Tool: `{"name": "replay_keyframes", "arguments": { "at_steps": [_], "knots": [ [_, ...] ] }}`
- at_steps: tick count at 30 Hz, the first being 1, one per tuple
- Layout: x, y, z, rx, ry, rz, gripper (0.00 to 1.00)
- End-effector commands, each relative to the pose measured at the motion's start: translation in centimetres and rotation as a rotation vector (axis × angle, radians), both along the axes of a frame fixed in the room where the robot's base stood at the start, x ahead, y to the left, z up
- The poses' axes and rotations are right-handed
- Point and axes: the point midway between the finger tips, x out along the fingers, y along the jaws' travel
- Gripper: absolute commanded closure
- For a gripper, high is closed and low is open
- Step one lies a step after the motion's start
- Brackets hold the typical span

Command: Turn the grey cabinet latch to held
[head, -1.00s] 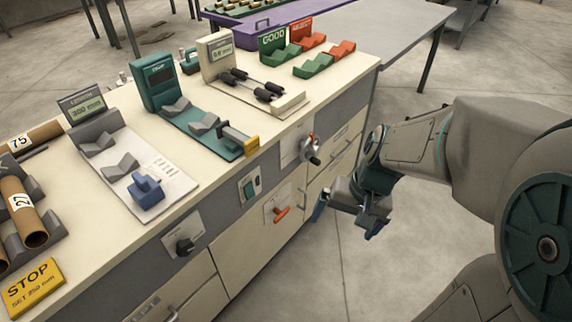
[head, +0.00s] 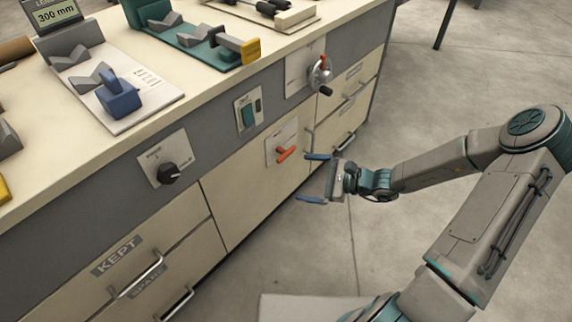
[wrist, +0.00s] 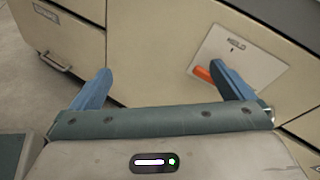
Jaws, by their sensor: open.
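The latch (head: 286,153) is an orange-red handle on a pale plate (head: 281,138) on the cream cabinet door below the grey band. The handle lies roughly sideways, slightly tilted. In the wrist view, the plate (wrist: 250,62) carries a mark that reads HELD at its top, and the handle (wrist: 202,73) is partly hidden behind the right finger. My gripper (head: 314,178) is open and empty, with blue fingers spread, just right of the latch and pointing at the cabinet front. In the wrist view, the gripper (wrist: 160,78) has the handle near its right finger, not centred. Contact cannot be told.
A black knob (head: 169,173) is at left, a green switch (head: 248,112) above the latch, and a crank (head: 321,74) upper right. Drawers with bar handles (head: 137,276) stick out at lower left. Open floor (head: 440,80) lies to the right.

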Motion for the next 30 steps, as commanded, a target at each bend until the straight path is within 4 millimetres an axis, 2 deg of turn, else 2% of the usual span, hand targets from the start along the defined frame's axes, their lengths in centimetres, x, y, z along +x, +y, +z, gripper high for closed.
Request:
{"name": "replay_keyframes", "arguments": {
  "at_steps": [1,6,12,16,20,30],
  "knots": [
    [1.0,-0.3,-2.3,0.065,0.035,-0.067,0.00],
    [4.1,-1.7,-5.4,0.244,0.131,-0.261,0.00],
    [6.2,-3.2,-7.2,0.367,0.198,-0.394,0.00],
    [6.8,-3.3,-7.5,0.396,0.213,-0.421,0.00],
    [7.6,-2.3,-7.6,0.399,0.216,-0.424,0.00],
    [11.8,3.2,-7.8,0.398,0.216,-0.420,0.00]
  ]
}}
